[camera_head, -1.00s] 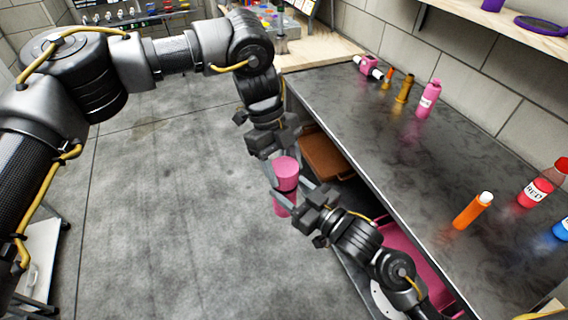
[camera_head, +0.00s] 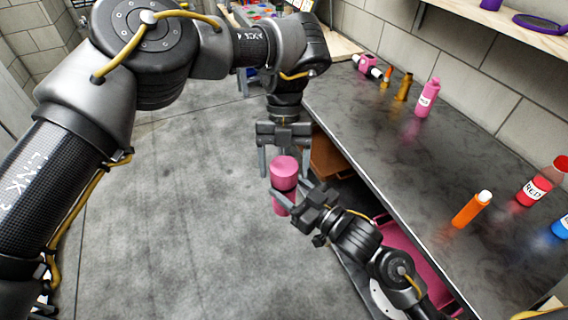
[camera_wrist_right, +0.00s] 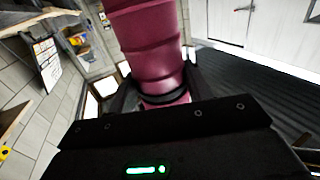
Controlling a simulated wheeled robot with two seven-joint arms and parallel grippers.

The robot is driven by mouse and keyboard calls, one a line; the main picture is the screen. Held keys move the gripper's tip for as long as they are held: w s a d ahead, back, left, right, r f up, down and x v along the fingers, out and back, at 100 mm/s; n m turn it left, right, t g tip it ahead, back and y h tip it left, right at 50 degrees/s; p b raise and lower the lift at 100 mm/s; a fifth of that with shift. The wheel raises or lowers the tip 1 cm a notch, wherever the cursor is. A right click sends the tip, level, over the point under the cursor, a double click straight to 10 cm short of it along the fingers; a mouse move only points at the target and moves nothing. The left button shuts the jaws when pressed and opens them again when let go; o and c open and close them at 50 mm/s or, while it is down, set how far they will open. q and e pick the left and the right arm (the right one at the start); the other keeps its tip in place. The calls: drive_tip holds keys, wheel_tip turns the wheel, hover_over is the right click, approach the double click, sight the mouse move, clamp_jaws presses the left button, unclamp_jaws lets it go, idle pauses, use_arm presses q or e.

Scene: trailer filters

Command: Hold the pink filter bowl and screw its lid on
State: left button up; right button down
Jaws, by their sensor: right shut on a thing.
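The pink filter bowl (camera_head: 283,205) is upright above the floor, in front of the workbench. My right gripper (camera_head: 285,192) is shut on it around the middle. A pink round top (camera_head: 284,172), which looks like the lid, sits on the bowl above my right fingers; I cannot tell how tightly it is seated. My left gripper (camera_head: 284,165) is open above and around this top, its fingers apart on either side. In the right wrist view the pink bowl (camera_wrist_right: 150,50) rises between my fingers, and its upper end is cut off by the frame.
The grey workbench (camera_head: 400,170) stands at the right, with a pink bottle (camera_head: 428,98), an orange bottle (camera_head: 472,209) and a red bottle (camera_head: 540,185) on it. A brown bin (camera_head: 328,158) and a pink bin (camera_head: 415,255) are under it. The floor at the left is clear.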

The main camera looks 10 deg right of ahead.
use_arm(q)
drive_tip(key=shift+o, duration=0.3)
drive_tip(key=shift+r, duration=2.25)
drive_tip(key=shift+c, duration=0.4)
